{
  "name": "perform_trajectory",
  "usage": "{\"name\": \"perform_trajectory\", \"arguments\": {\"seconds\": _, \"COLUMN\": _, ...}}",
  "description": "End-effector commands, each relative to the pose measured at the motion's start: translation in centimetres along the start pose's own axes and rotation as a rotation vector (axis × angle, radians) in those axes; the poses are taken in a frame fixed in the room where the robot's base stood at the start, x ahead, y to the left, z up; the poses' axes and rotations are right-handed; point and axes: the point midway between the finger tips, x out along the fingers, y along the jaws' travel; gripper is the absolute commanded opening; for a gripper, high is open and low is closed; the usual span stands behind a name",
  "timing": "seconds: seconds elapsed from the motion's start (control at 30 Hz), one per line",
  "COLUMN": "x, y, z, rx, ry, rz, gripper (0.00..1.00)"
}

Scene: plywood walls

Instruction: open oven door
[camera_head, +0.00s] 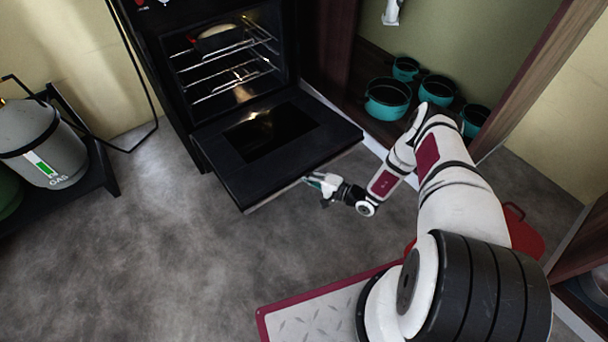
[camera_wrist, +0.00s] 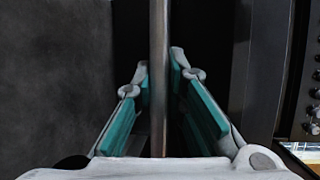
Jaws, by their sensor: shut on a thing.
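The black oven (camera_head: 220,60) stands at the back, left of centre in the head view. Its door (camera_head: 335,130) is folded down and lies open, close to level, with a dark window in it. The lit inside shows wire racks and a pan (camera_head: 218,38) on the upper rack. My gripper (camera_head: 312,181) is at the door's front edge. In the wrist view the door's metal handle bar (camera_wrist: 158,60) runs between the two teal-padded fingers (camera_wrist: 159,85), which are shut on it.
Teal pots (camera_head: 387,98) stand in an open cupboard right of the oven. A grey gas cylinder (camera_head: 45,140) sits on a dark stand at the left. The grey floor (camera_head: 190,260) in front of the oven is clear.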

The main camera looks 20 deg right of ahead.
Motion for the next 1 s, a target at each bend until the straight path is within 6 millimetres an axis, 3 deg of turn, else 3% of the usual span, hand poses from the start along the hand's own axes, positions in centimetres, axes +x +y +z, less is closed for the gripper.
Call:
{"name": "perform_trajectory", "arguments": {"seconds": 0.03, "x": 0.0, "y": -1.3, "z": -0.1, "rx": 0.000, "ry": 0.000, "rz": 0.004, "gripper": 0.00}}
{"name": "perform_trajectory", "arguments": {"seconds": 0.23, "x": -0.2, "y": -2.6, "z": 0.0, "rx": 0.017, "ry": 0.000, "rz": 0.039, "gripper": 0.00}}
{"name": "perform_trajectory", "arguments": {"seconds": 0.7, "x": -0.2, "y": -2.8, "z": 0.0, "rx": 0.022, "ry": 0.001, "rz": 0.054, "gripper": 0.00}}
{"name": "perform_trajectory", "arguments": {"seconds": 0.73, "x": -0.2, "y": -2.8, "z": 0.0, "rx": 0.022, "ry": 0.001, "rz": 0.054, "gripper": 0.19}}
{"name": "perform_trajectory", "arguments": {"seconds": 0.8, "x": -0.2, "y": -2.8, "z": 0.0, "rx": 0.022, "ry": 0.001, "rz": 0.054, "gripper": 0.33}}
{"name": "perform_trajectory", "arguments": {"seconds": 1.0, "x": -0.2, "y": -2.7, "z": 0.0, "rx": 0.023, "ry": 0.000, "rz": 0.056, "gripper": 0.33}}
